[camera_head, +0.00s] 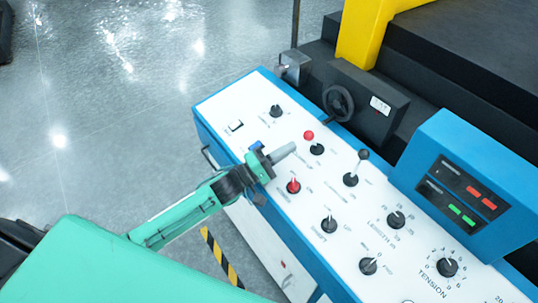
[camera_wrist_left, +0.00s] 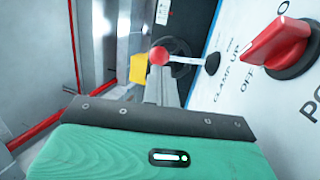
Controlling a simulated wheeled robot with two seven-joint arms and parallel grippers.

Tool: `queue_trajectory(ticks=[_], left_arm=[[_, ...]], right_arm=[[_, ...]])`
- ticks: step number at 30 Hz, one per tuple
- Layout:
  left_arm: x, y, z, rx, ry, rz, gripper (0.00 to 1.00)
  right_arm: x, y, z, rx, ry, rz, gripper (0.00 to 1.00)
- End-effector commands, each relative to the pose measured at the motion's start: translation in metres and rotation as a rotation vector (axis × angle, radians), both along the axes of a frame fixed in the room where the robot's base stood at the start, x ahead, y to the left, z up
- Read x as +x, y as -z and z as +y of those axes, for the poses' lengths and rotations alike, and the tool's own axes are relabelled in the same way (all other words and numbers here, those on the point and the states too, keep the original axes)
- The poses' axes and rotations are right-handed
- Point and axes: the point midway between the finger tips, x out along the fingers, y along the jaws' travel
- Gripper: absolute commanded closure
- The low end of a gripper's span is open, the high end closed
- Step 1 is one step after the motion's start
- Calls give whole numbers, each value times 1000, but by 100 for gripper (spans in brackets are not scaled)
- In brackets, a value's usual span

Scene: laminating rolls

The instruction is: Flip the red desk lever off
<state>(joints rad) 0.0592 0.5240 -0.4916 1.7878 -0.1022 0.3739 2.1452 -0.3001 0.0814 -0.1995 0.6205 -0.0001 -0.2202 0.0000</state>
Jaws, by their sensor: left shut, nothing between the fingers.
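The red-tipped lever has a red ball (camera_head: 309,135) and a black base on the white control desk (camera_head: 237,102). In the left wrist view its red ball (camera_wrist_left: 159,55) is just beyond the fingertips, with a pale stem running right to the black base. My left gripper (camera_head: 291,148) is shut and empty, held over the desk just left of the lever. In the left wrist view its grey fingers (camera_wrist_left: 160,90) point toward the ball; I cannot tell whether they touch it. A red rotary knob (camera_head: 293,186) sits nearer, beside the gripper. My right gripper is not in view.
A black-balled lever (camera_head: 364,155) stands right of the red one. Several black knobs, including a tension dial (camera_head: 447,267), cover the desk. A black handwheel (camera_head: 339,102) is behind, and a blue display box (camera_head: 470,180) rises at the right. Open floor lies left.

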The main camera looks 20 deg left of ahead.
Motion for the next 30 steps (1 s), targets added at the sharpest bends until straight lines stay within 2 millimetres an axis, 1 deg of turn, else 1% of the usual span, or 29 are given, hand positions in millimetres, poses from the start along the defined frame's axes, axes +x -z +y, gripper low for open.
queue_trajectory(ticks=[1, 7, 15, 22, 26, 30], left_arm=[[6, -7, -5, -3, 0, -1, 100], [17, -9, -15, -1, 0, -1, 100], [19, -8, -17, 0, 0, 0, 100], [19, -10, -17, 4, 1, 4, 100], [20, -14, -18, 16, 1, 22, 100], [23, -22, -19, 44, 0, 60, 100]], right_arm=[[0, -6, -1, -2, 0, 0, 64], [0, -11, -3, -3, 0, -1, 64], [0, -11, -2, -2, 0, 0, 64], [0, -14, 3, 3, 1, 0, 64], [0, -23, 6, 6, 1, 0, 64], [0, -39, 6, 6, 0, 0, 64]])
